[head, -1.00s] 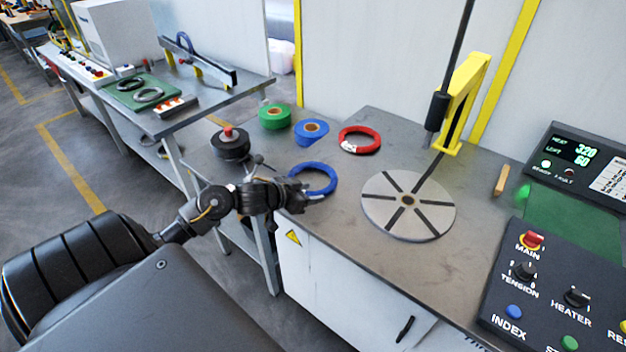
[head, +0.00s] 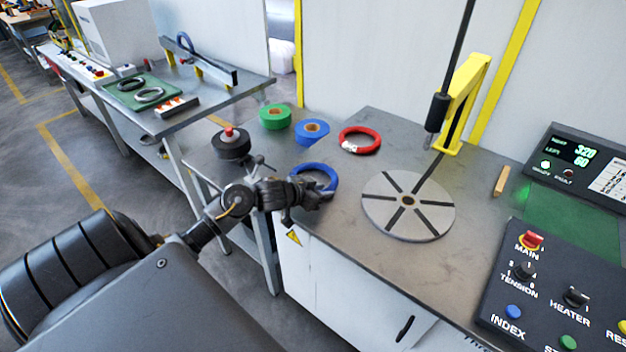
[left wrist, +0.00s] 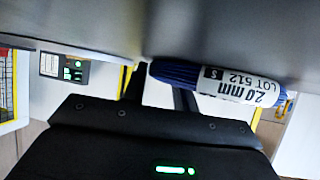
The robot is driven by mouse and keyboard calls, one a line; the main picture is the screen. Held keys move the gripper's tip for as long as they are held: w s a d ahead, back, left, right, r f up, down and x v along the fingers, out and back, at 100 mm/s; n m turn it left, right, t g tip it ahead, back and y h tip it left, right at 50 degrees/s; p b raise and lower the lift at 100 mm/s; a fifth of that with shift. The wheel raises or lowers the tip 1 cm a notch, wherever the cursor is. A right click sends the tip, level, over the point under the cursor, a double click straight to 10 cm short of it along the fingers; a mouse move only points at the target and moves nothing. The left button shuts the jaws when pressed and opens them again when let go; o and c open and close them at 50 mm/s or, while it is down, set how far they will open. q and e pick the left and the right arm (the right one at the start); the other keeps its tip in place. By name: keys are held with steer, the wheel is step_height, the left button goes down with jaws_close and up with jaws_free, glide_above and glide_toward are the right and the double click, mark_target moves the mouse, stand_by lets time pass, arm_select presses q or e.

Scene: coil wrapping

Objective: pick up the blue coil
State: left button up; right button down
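The blue coil (head: 334,178) lies on the workbench, left of the slotted round plate. My left gripper (head: 320,196) is at the coil's near side and covers part of it in the head view. In the left wrist view the coil (left wrist: 176,72) shows edge-on with its white label, close in front of the fingertips. The two dark fingers (left wrist: 160,92) stand apart with a light gap between them, so the gripper looks open. Whether a finger touches the coil I cannot tell. My right gripper is not in view.
A red coil (head: 360,140), a blue roll (head: 312,127), a green roll (head: 275,117) and a black spool (head: 231,147) stand behind. The round plate (head: 408,222) and a control panel (head: 550,290) are to the right. The bench front between is clear.

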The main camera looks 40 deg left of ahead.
arm_select(q)
jaws_close()
steer(key=shift+r, duration=0.3)
step_height(320, 180, up, 2)
steer(key=shift+r, duration=0.1)
steer(key=s+d+r+p, duration=0.2)
steer(key=s+d+r, duration=0.1)
steer(key=s+r, duration=0.9)
steer(key=d+m+g+h, duration=0.5)
steer(key=d+m+h, duration=0.2)
steer(key=d, duration=0.7)
steer(key=shift+w+d+r+m+h, duration=0.15)
steer(key=shift+w+d+m+h, duration=0.2)
steer(key=shift+m, duration=0.65)
